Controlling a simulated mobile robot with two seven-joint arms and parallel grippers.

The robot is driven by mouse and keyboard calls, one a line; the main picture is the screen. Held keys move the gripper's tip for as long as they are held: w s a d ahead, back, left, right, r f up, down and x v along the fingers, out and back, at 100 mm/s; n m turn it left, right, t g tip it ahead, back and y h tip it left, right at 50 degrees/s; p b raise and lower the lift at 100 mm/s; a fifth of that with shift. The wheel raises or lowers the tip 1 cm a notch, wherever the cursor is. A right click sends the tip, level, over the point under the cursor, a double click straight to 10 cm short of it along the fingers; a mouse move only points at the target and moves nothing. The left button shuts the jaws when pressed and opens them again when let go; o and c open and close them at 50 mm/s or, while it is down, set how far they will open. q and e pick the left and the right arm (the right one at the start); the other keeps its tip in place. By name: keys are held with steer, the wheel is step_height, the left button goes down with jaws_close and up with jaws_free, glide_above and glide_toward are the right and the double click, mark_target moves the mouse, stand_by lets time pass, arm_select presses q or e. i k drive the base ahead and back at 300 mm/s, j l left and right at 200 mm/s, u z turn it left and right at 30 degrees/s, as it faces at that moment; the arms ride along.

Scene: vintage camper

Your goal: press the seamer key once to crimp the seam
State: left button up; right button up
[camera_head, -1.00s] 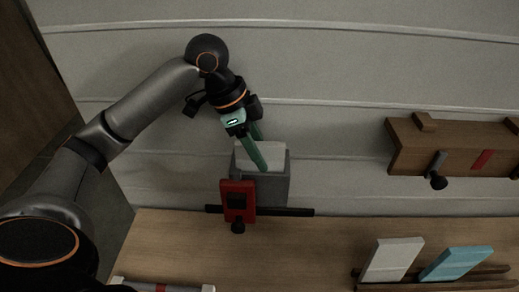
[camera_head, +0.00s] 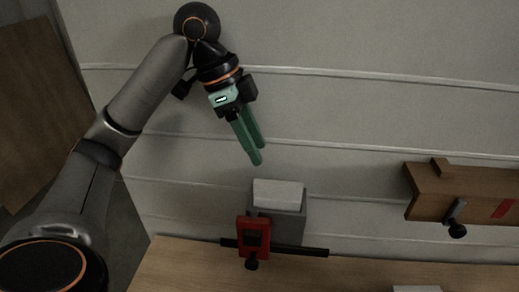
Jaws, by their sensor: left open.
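A grey box-shaped device with a pale raised top block (camera_head: 278,193) stands at the back of the wooden counter. A red plate (camera_head: 251,236) with a dark window and a black knob (camera_head: 251,264) is on its front left. Which part is the seamer key I cannot tell for sure. My left gripper (camera_head: 258,155), with two green fingers, is open and empty. Its fingertips point down, above and slightly left of the pale block in the picture, with a visible gap. My right gripper is not in view.
A dark bar (camera_head: 313,252) runs along the device's base. A brown wooden box (camera_head: 462,193) with a black knob and red strip is at right. A pale panel (camera_head: 417,289) shows at the bottom edge. The ribbed wall (camera_head: 330,110) is clear.

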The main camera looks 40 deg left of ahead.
mark_target(251, 237)
steer(key=k, duration=1)
